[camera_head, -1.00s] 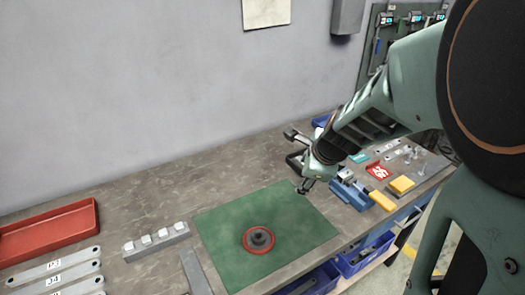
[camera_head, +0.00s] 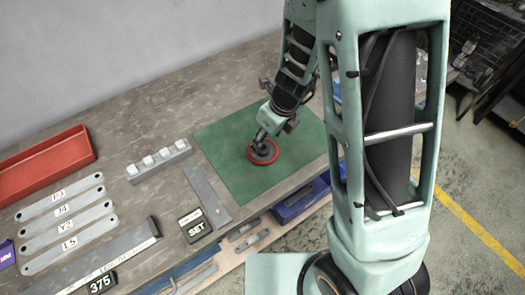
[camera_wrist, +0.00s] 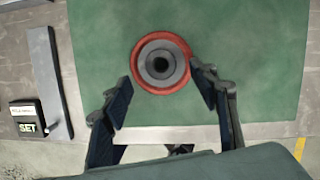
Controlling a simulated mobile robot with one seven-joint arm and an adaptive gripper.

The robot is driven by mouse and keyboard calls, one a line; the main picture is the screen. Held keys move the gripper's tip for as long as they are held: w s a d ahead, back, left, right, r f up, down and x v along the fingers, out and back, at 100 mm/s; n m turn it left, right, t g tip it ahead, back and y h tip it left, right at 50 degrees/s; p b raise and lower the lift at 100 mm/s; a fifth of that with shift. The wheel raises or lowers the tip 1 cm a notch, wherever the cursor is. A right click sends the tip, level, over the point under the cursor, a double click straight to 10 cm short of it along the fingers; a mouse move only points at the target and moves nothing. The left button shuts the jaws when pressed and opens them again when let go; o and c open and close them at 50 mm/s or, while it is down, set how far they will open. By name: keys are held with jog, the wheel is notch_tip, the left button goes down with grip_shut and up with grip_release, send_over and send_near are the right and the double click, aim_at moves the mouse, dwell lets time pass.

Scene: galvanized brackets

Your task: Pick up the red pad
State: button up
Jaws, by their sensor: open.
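The red pad (camera_head: 284,159) is a round red disc with a dark grey raised hub at its centre. It lies flat on the green mat (camera_head: 223,140). In the wrist view the red pad (camera_wrist: 160,91) is at upper middle, with the hub facing the camera. My gripper (camera_head: 264,138) is directly over the pad in the head view and hides part of the hub. In the wrist view my gripper (camera_wrist: 161,85) is open, with its fingers apart near the pad's lower left and lower right edge. Nothing is between them in grip; height above the pad is unclear.
A flat grey bar (camera_head: 207,195) and a small box marked SET (camera_head: 194,226) lie left of the mat. A grey block with several light cubes (camera_head: 160,160), labelled metal strips (camera_head: 68,220) and a red tray (camera_head: 45,166) are further left. Bare bench lies behind the mat.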

aim_at(263, 147)
jog(key=b+x, duration=0.2)
jog(key=x, duration=0.3)
jog(key=shift+f, duration=0.15)
jog(key=c, duration=1.3)
